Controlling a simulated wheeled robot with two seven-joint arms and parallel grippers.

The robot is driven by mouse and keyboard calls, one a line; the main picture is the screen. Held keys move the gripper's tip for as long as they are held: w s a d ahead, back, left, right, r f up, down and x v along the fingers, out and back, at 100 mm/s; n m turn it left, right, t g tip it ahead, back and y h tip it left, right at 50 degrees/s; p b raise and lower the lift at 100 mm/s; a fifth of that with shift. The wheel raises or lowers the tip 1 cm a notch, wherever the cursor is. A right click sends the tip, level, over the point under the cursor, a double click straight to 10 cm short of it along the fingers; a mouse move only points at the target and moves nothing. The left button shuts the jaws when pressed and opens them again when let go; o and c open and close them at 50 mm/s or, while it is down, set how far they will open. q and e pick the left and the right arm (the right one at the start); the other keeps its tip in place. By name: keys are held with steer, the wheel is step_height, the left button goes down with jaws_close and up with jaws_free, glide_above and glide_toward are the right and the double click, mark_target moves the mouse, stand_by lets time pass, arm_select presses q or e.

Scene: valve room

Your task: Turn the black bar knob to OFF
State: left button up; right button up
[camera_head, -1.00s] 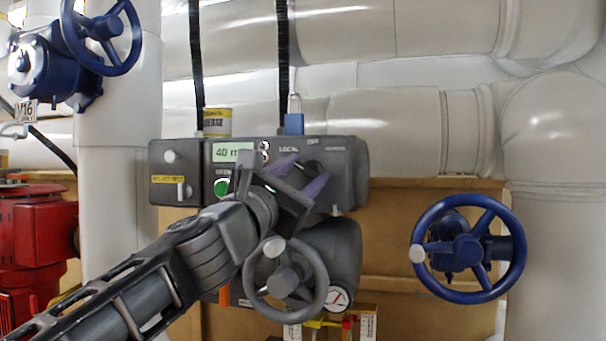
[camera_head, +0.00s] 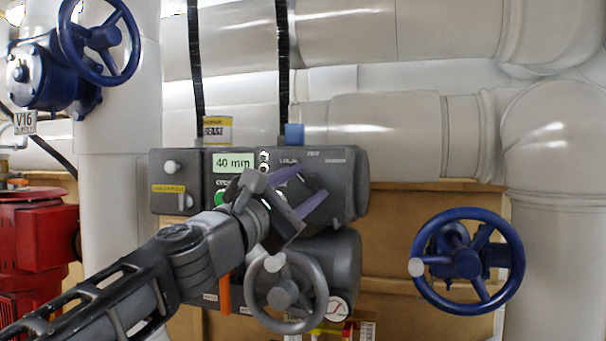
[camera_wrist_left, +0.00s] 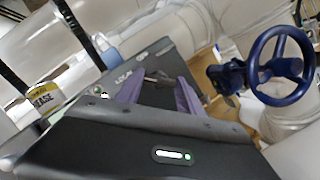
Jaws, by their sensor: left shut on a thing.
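My left gripper (camera_head: 311,183) has purple fingers and reaches the right part of a dark grey control box (camera_head: 346,170). In the left wrist view its two fingers (camera_wrist_left: 158,82) stand on either side of a small dark part, the black bar knob (camera_wrist_left: 157,75), and are shut on it. The knob is mostly hidden by the fingers, so its exact angle is hard to tell. Labels LOCAL and OFF sit along the top of the box face; the OFF label (camera_head: 313,154) is small and blurred. My right gripper is not in view.
A green display (camera_head: 233,162) reads 40 mm. A grey handwheel (camera_head: 286,292) stands just below my gripper. A blue handwheel (camera_head: 467,257) is at the right, another (camera_head: 100,40) at upper left.

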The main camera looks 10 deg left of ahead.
arm_select(q)
steer(key=m+p, duration=0.1)
steer(key=m+g+p, duration=0.1)
steer(key=m+p, duration=0.1)
steer(key=m+g+h+p, duration=0.1)
steer(key=m, duration=0.1)
steer(key=shift+r+p, duration=0.35)
steer(key=shift+r, duration=0.05)
steer(key=m+g+p, duration=0.1)
steer(key=m+p, duration=0.2)
steer(key=shift+m, duration=0.3)
steer(key=shift+f+m+g+p, duration=0.2)
steer(key=shift+m+g+p, duration=0.2)
steer(key=shift+m, duration=0.2)
steer(key=o, duration=1.4)
steer(key=shift+s+a, duration=0.1)
